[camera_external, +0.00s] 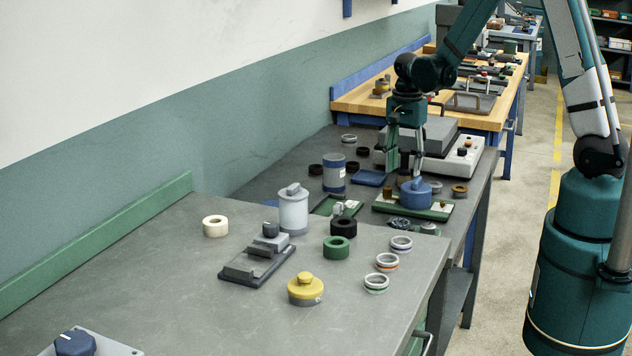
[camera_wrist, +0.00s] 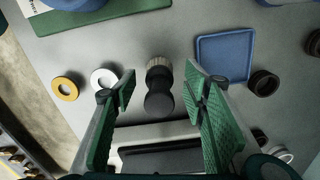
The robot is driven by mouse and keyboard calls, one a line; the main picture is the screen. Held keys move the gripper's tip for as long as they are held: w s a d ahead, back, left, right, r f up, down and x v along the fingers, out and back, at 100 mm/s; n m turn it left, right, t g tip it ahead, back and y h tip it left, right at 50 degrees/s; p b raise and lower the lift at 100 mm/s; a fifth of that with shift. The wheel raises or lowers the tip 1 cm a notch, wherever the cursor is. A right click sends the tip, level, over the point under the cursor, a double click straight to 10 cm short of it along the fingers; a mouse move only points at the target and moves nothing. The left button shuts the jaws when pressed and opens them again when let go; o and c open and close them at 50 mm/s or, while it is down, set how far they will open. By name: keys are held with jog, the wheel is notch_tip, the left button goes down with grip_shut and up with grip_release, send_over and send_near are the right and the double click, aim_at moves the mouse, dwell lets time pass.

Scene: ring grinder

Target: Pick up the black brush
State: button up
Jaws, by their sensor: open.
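The black brush (camera_wrist: 159,101) stands out in the wrist view, with a dark rounded handle and a pale bristled end pointing to the top of the picture. My gripper (camera_wrist: 161,86) is open, with one green-padded finger on each side of the brush and a visible gap on both sides. In the external view my gripper (camera_external: 404,174) hangs pointing down over the dark far bench. I cannot clearly make out the brush there, as the fingers and nearby items crowd that spot.
A blue tray (camera_wrist: 223,58) lies right of the brush, with a black ring (camera_wrist: 263,83) beyond it. A white ring (camera_wrist: 104,78) and a yellow ring (camera_wrist: 67,88) lie left. A grey-white machine (camera_external: 452,158) stands close behind my gripper. A blue round object (camera_external: 416,193) sits in front.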

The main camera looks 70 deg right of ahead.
aim_at(404, 170)
jog(key=shift+f, duration=1.75)
jog(key=shift+c, duration=0.7)
jog(key=c, duration=1)
